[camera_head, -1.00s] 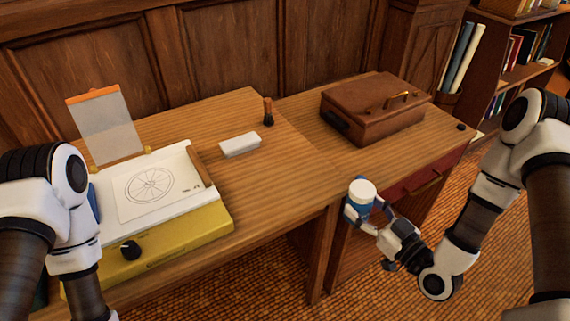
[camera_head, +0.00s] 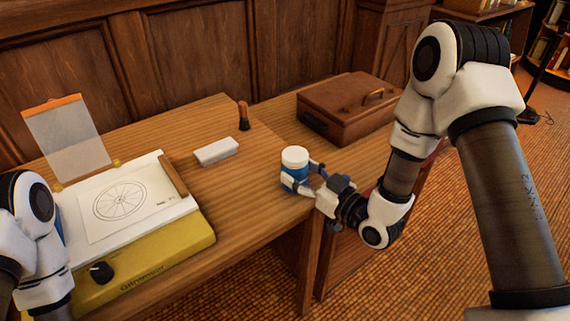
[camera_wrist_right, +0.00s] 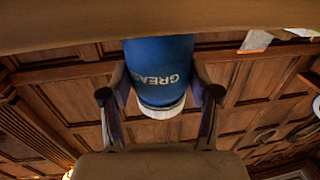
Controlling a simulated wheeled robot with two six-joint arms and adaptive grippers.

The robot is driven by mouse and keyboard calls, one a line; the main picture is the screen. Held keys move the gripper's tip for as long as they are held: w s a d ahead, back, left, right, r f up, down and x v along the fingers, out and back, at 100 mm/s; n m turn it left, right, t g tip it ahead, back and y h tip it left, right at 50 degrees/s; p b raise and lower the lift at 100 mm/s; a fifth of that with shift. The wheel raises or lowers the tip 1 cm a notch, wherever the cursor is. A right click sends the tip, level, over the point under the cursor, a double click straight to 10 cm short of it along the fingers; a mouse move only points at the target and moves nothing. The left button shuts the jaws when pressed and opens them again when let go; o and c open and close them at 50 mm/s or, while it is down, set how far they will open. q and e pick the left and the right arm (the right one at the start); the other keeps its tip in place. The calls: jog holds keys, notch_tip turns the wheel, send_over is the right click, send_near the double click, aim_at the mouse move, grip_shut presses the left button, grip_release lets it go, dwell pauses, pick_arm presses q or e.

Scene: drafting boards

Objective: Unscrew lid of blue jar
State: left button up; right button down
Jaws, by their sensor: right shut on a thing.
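The blue jar (camera_head: 294,180) with its white lid (camera_head: 295,156) on top stands upright in the head view, at the front edge of the wooden desk. My right gripper (camera_head: 298,182) is shut around the jar's blue body, below the lid. In the right wrist view, turned upside down, the blue jar (camera_wrist_right: 160,70) bears the letters "GREAS" and sits between the two fingers, with the white lid (camera_wrist_right: 162,110) toward the bottom. I cannot tell whether the jar's base touches the desk. Of my left arm only links show; its gripper is out of view.
A yellow-based drawing board (camera_head: 160,255) fills the left. A brown case (camera_head: 345,110) sits behind. Desk room (camera_head: 250,195) left of the jar is clear.

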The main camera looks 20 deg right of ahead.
aim_at(284, 164)
jog(key=x, duration=0.5)
jog(key=shift+r, duration=0.1)
jog(key=shift+f, duration=0.35)
jog(key=shift+c, duration=1.2)
grip_release()
jog(key=shift+s+d, duration=0.1)
jog(key=shift+s, duration=0.05)
